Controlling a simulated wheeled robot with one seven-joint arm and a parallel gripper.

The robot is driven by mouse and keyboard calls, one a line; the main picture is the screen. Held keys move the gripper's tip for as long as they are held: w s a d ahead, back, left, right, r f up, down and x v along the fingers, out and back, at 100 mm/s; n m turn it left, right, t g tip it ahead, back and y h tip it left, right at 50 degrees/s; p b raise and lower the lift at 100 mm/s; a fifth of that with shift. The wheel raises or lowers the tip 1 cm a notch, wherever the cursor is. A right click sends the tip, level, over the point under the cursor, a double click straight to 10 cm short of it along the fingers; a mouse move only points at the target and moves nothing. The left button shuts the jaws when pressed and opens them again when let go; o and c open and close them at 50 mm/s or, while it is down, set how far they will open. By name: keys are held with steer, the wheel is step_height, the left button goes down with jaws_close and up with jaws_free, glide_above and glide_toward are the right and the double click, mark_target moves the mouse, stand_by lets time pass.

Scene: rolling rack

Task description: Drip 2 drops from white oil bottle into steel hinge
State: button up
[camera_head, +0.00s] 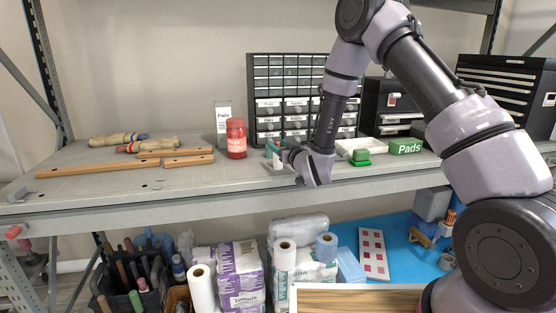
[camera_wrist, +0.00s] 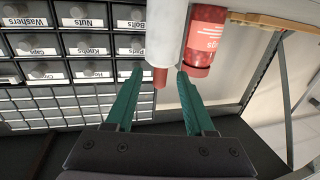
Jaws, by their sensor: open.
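The white oil bottle (camera_wrist: 165,35) with a red tip (camera_wrist: 160,78) shows in the wrist view, its tip between my green fingers. In the head view a small part of the white bottle (camera_head: 277,164) shows beside the fingers, on the upper shelf. My gripper (camera_wrist: 160,74) is open, a finger on each side of the bottle tip; I cannot tell whether either touches it. In the head view my gripper (camera_head: 275,148) is low over the shelf, right of the red jar. I cannot make out the steel hinge for certain; small dark metal pieces (camera_head: 152,185) lie on the shelf's left part.
The red jar (camera_head: 236,139) stands close left of my gripper and also shows in the wrist view (camera_wrist: 205,38). A drawer cabinet (camera_head: 282,72) stands behind. A white tray (camera_head: 347,145) and green Pads box (camera_head: 405,146) are right. Wooden bars (camera_head: 98,169) lie left.

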steer(key=shift+w+a, duration=0.15)
steer(key=shift+w, duration=0.25)
steer(key=shift+c, duration=0.3)
jaws_close()
stand_by(0.9)
